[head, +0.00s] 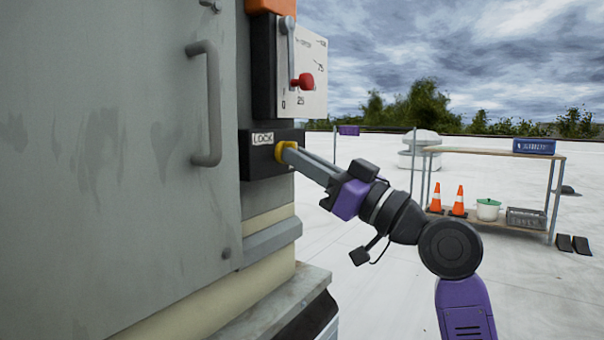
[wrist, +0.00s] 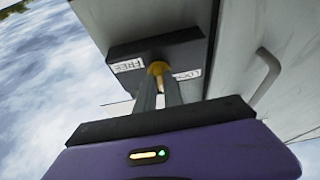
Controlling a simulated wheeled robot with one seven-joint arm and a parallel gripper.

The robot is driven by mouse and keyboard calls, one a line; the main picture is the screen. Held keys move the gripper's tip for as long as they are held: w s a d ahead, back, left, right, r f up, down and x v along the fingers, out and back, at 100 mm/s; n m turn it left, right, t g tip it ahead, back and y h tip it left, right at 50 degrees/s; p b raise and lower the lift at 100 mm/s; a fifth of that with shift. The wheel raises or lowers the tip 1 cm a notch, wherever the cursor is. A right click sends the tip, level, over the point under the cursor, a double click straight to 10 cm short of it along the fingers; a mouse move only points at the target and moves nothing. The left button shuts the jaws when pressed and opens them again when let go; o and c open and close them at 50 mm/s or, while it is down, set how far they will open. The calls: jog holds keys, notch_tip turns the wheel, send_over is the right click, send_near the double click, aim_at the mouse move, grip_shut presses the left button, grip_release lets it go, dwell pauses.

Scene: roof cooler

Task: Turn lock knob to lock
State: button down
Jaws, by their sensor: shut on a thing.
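The yellow lock knob (head: 281,152) sits on a dark box (head: 258,160) on the side of the grey cabinet, under a white "LOCK" label (head: 263,138). My gripper (head: 290,154) reaches in from the right and is shut on the knob. In the wrist view the knob (wrist: 158,69) shows between my fingertips (wrist: 160,82). There a "FREE" label (wrist: 128,65) is left of the knob and a "LOCK" label (wrist: 188,75) is right of it. My fingers hide part of the knob, and I cannot tell its exact pointing direction.
A door handle (head: 207,105) stands out on the cabinet. A ledge (head: 265,305) juts out below. A shelf (head: 490,150) with cones stands far right; the roof between is open.

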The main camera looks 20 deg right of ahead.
dwell(0.4)
jog(key=c, duration=1.5)
grip_release()
jog(key=shift+o, duration=0.2)
jog(key=p+v, duration=0.1)
jog(key=v, duration=0.6)
jog(key=shift+s+d+f+p, duration=0.15)
jog(key=shift+s+d+p, duration=0.1)
jog(key=shift+s+p, duration=0.05)
